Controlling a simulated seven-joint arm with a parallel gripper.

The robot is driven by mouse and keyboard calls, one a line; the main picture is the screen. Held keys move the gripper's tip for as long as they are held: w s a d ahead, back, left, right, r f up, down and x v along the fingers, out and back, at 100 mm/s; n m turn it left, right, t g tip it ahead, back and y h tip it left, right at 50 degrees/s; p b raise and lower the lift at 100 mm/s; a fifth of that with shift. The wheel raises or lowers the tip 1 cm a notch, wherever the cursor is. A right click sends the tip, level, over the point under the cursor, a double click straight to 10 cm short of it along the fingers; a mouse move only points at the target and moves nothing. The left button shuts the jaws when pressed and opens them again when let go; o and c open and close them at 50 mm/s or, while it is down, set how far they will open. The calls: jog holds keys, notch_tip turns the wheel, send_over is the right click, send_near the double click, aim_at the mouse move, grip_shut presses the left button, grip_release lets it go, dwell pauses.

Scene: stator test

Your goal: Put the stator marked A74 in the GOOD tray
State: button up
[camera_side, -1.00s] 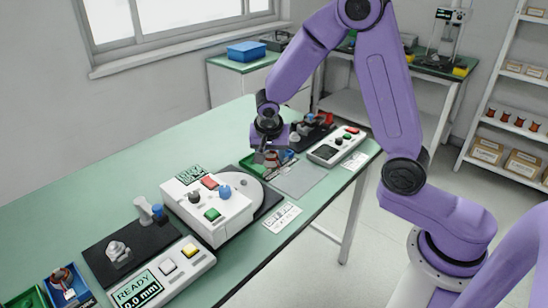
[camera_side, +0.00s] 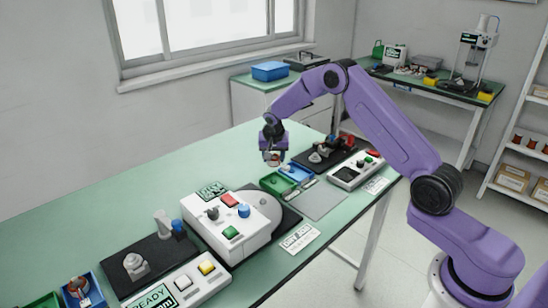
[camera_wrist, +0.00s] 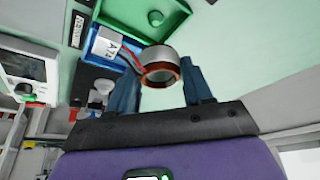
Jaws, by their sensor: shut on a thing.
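My gripper (camera_side: 273,158) is above the small trays on the bench, shut on a stator. In the wrist view the stator (camera_wrist: 158,62) is a silver ring with a copper-coloured inner rim, between the blue fingertips (camera_wrist: 160,85). Red and dark leads run from it to a white tag (camera_wrist: 106,46) that reads A74. A green tray (camera_side: 270,187) and a blue tray (camera_side: 306,174) lie side by side below the gripper. In the wrist view the green tray (camera_wrist: 145,28) is beyond the stator and the blue tray (camera_wrist: 92,42) is behind the tag. I cannot read which tray is GOOD.
A white tester with buttons (camera_side: 230,222) stands left of the trays. A grey mat (camera_side: 318,200) lies in front of them. A second instrument (camera_side: 356,170) and a black fixture plate (camera_side: 335,155) are to the right. Further trays (camera_side: 92,290) stand at the lower left.

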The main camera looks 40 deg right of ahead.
send_over(274, 180)
jog(key=shift+f, duration=2.25)
jog(key=shift+f, duration=1.45)
jog(key=o, duration=1.2)
jog(key=shift+a, duration=0.1)
jog(key=shift+a+r, duration=0.2)
jog(key=shift+r, duration=0.25)
jog(key=v, duration=1.6)
jog(key=shift+s+d+r, duration=0.1)
jog(key=shift+s+r, duration=0.1)
jog(key=shift+r, duration=0.05)
